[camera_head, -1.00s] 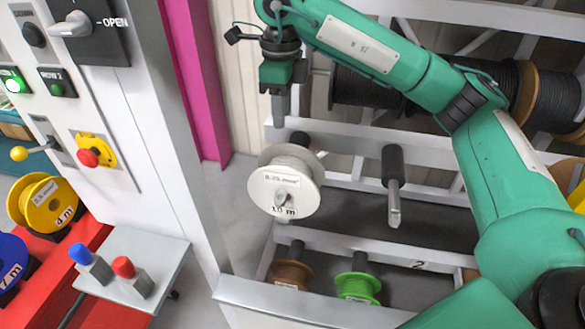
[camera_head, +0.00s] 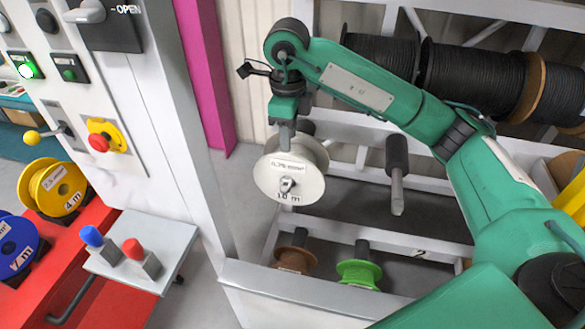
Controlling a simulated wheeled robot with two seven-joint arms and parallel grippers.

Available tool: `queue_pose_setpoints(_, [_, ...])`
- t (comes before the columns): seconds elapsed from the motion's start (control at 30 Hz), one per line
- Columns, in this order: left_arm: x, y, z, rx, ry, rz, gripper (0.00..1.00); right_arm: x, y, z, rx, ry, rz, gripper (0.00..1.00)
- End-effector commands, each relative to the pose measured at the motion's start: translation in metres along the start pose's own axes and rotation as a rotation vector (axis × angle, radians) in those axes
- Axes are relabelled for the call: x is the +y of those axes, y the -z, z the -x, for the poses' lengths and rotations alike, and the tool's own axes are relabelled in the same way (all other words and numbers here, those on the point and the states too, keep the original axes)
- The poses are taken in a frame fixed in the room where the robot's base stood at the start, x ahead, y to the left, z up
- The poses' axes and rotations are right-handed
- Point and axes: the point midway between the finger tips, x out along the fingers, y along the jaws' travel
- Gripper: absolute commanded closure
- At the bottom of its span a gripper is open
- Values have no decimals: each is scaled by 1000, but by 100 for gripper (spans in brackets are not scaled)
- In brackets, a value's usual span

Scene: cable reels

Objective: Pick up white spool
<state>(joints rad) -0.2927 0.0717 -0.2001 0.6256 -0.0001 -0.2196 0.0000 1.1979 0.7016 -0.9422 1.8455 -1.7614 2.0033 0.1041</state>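The white spool (camera_head: 291,172) hangs on a peg of the white rack, left of centre, with a label on its face and "10 m" at its lower edge. My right gripper (camera_head: 284,141) points down at the top of the spool. Its fingertips reach the spool's upper rim and overlap it in this view. The gripper shows edge-on, so I cannot tell whether its fingers are open or shut, or whether they touch the spool. My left gripper is not in view.
An empty peg (camera_head: 397,170) is right of the spool. A brown spool (camera_head: 296,258) and a green spool (camera_head: 359,268) sit below. Black cable reels (camera_head: 475,80) are behind my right arm. A control panel and a red surface with yellow and blue spools (camera_head: 58,188) are at left.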

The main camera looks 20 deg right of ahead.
Motion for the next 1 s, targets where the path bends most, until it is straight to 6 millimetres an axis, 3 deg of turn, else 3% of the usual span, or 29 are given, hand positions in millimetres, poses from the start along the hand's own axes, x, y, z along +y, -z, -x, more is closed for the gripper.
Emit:
queue_pose_setpoints(0.33, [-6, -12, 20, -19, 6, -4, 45, 1, 0, -40, 2, -2, 0, 66])
queue_pose_setpoints(0.63, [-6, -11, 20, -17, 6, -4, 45, 1, -1, -46, 1, -1, 1, 66])
queue_pose_setpoints(0.67, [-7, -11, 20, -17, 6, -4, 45, 1, -1, -46, 1, -1, 1, 68])
queue_pose_setpoints(0.83, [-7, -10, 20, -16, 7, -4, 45, 1, -1, -46, 1, -1, 1, 100])
queue_pose_setpoints(1.0, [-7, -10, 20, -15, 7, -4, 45, 0, -1, -44, -1, 1, 1, 100])
